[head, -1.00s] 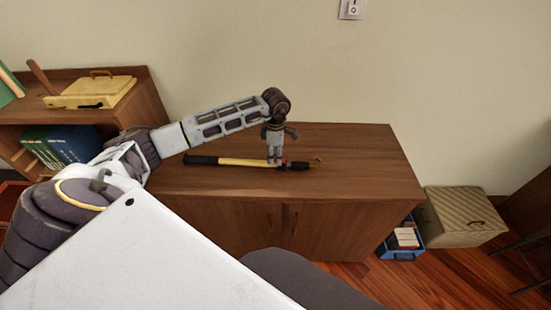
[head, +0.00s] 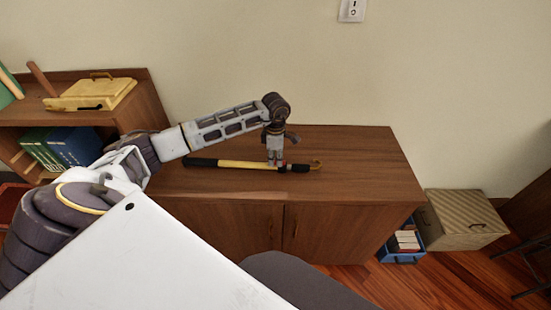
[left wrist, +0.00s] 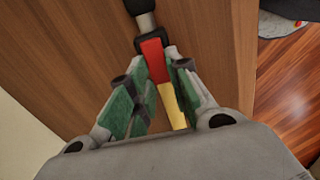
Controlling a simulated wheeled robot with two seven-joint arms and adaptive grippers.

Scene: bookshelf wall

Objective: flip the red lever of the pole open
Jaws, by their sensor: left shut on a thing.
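The pole (head: 240,164) lies flat along the cabinet top, with a yellow shaft, a black grip at its left end and a hook at its right end. In the left wrist view the pole (left wrist: 172,108) runs from a black part at the top to yellow below. The red lever (left wrist: 153,52) lies along the pole beside the black collar. My left gripper (head: 275,162) points down at the pole near its right black part. In the left wrist view its fingertips (left wrist: 157,64) are shut on the red lever, one on each side. My right gripper is not in view.
The wooden cabinet (head: 360,170) has clear top around the pole. A low shelf at left bears a yellow case (head: 95,92) and holds green and blue binders (head: 70,145). A blue crate (head: 400,256) and a striped box (head: 465,218) stand on the floor at right.

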